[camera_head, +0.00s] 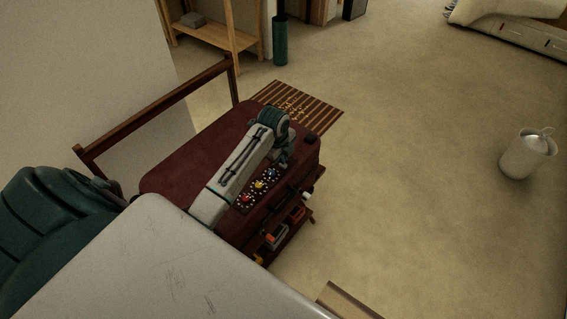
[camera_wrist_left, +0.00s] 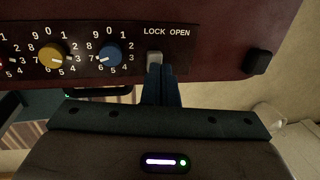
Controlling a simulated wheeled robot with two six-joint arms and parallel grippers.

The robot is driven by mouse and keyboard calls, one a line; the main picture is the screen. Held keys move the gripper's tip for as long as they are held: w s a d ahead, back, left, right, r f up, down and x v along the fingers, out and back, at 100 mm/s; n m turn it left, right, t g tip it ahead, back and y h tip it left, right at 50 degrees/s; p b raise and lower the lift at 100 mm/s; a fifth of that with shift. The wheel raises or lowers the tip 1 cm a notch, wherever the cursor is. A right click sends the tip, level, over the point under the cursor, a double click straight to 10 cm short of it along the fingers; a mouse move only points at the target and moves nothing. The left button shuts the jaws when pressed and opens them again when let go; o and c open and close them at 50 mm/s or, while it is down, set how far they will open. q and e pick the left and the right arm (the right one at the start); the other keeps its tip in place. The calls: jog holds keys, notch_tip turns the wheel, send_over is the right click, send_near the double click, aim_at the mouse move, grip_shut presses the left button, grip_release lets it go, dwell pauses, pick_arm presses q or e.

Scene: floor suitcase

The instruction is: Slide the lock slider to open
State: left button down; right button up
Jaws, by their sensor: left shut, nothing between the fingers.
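The dark red suitcase (camera_head: 190,160) lies flat on a stand. Its lock panel (camera_head: 246,203) has red, yellow and blue number dials; the yellow dial (camera_wrist_left: 52,56) and blue dial (camera_wrist_left: 109,54) show large in the left wrist view. The silver lock slider (camera_wrist_left: 154,58) sits under the word LOCK, left of the word OPEN. My left gripper (camera_head: 284,164) is at the suitcase's front edge. In the wrist view its shut, empty fingertips (camera_wrist_left: 163,72) are right at the slider and hide part of it; I cannot tell whether they touch. My right gripper is not in view.
A dark knob-like block (camera_wrist_left: 257,62) sticks out at the suitcase's corner. A striped mat (camera_head: 310,108) lies behind the suitcase. A wooden shelf (camera_head: 232,30) stands at the back. The floor between is clear.

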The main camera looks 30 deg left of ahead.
pick_arm(q)
jog(key=shift+f, duration=0.5)
jog(key=shift+w, duration=0.1)
dwell(0.3)
jog(key=shift+w+d+b, duration=0.2)
jog(key=shift+w+b, duration=0.15)
jog(key=shift+w, duration=1.15)
jog(key=r+p, duration=0.2)
jog(key=shift+w+p, duration=0.25)
jog(key=shift+p, duration=0.1)
notch_tip(320, 180, up, 2)
jog(key=shift+s+r+p, duration=0.1)
jog(key=shift+p, duration=0.9)
jog(key=shift+r+p, duration=0.9)
jog(key=shift+p, duration=0.25)
